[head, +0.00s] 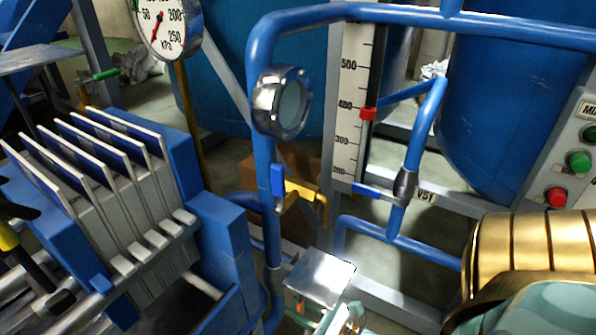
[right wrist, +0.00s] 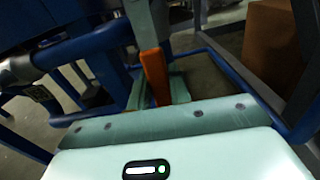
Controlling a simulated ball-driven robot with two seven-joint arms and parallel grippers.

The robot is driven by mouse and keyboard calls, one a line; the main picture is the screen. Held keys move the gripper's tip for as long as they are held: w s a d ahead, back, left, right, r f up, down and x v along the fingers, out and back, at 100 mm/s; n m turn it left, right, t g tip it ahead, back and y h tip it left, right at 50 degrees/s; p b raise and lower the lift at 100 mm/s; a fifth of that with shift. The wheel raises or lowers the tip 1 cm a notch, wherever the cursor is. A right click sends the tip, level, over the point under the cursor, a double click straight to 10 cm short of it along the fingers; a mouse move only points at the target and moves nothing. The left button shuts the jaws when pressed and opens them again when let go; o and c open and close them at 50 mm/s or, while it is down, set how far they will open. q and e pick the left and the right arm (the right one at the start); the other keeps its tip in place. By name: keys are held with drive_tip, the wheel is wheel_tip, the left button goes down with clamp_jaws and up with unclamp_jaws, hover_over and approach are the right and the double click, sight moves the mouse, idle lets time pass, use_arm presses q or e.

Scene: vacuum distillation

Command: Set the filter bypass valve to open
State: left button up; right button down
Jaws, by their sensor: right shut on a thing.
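An orange lever handle (right wrist: 155,75) stands between the fingers of my right gripper (right wrist: 158,92) in the right wrist view. The gripper is shut on it. In the head view my right gripper (head: 302,313) is low in the middle, beside the foot of a vertical blue pipe (head: 266,215), and only a small bit of orange shows there. No label on the orange handle is readable, so I cannot tell from marking that it is the filter bypass valve. Its valve body is hidden. My left gripper is not in view.
The filter press (head: 160,230) with upright plates stands at left. A blue-handled valve (head: 277,180) is on the vertical pipe below a round sight glass (head: 283,102). Another blue-handled valve (head: 372,191) sits by a tag. A pressure gauge (head: 166,22) is at top left.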

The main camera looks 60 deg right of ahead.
idle(0.3)
drive_tip(key=c, duration=1.3)
unclamp_jaws()
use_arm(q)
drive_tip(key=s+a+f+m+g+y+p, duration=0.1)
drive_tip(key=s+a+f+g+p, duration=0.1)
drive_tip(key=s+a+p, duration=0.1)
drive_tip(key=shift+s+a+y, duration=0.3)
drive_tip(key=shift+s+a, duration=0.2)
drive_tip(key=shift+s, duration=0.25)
use_arm(e)
drive_tip(key=s, duration=1.6)
drive_tip(key=shift+s+d, duration=0.25)
drive_tip(key=shift+d, duration=0.05)
